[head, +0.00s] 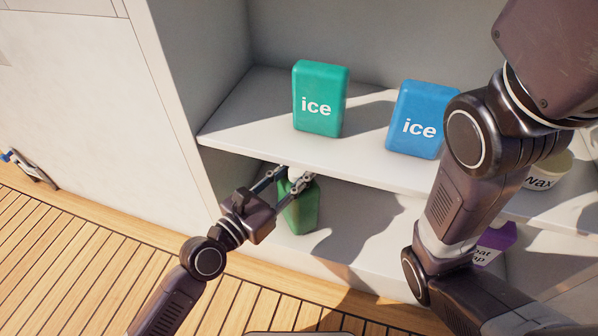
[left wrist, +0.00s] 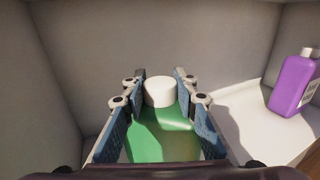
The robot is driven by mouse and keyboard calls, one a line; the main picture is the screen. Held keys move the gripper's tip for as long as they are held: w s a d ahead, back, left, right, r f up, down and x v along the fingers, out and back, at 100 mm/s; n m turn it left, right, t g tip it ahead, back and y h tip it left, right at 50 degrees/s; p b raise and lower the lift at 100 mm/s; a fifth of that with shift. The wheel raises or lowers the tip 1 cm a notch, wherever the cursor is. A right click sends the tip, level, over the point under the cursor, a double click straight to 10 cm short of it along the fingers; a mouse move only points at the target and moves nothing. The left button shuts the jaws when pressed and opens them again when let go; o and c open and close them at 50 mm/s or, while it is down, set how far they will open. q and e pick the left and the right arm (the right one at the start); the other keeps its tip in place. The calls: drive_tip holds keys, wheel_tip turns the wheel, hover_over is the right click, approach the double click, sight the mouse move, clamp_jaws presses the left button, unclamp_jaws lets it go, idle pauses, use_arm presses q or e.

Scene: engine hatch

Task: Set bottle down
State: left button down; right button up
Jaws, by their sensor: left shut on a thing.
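A green bottle (head: 301,208) with a white cap stands at the left of the lower shelf in the head view, looking upright. Its cap (left wrist: 160,92) and green shoulders (left wrist: 160,135) show between the fingers in the left wrist view. My left gripper (head: 283,181) is shut on the bottle near its top. The bottle's base seems to be at the lower shelf surface, but I cannot tell for sure whether it touches. My right arm crosses the right side of the head view; its gripper is out of the picture.
A teal ice pack (head: 320,98) and a blue ice pack (head: 415,119) stand on the upper shelf (head: 365,165), with a wax tub (head: 548,172) at right. A purple bottle (head: 494,243) stands right on the lower shelf (head: 365,230), also in the left wrist view (left wrist: 294,82). The lower shelf's middle is clear.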

use_arm(q)
drive_tip(key=shift+r, duration=0.15)
drive_tip(key=c, duration=1.5)
unclamp_jaws()
drive_tip(key=shift+f, duration=0.25)
drive_tip(key=shift+c, duration=0.2)
drive_tip(key=shift+s+a+r, duration=0.1)
drive_tip(key=shift+s, duration=0.05)
drive_tip(key=v, duration=1.1)
drive_tip(key=shift+s+a+b, duration=0.2)
drive_tip(key=shift+s+b, duration=0.05)
drive_tip(key=shift+b, duration=0.1)
